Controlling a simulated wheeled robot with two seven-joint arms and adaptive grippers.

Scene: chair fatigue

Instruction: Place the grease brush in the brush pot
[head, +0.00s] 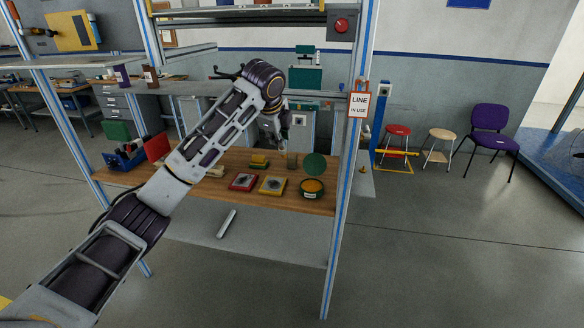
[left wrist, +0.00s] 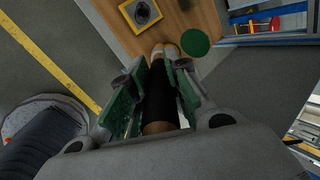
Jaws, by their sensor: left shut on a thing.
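My left gripper (head: 281,136) is above the back of the wooden bench top. In the left wrist view, its green-padded fingers (left wrist: 153,95) are shut around a long tool with a dark shaft and brown wooden end, which appears to be the grease brush (left wrist: 158,128). An orange and pale patch shows past the fingers; I cannot tell whether it is part of the brush. A small grey-brown cup-like thing (head: 292,160), possibly the brush pot, stands on the bench below the gripper. My right gripper is not in view.
On the wooden bench top (head: 225,197) are a dark round tin with orange contents (head: 312,188), a green disc (head: 315,164), a red-framed plate (head: 243,181), a yellow-framed plate (head: 272,185) and a yellow block (head: 259,161). A frame post (head: 346,160) bounds the bench's right side.

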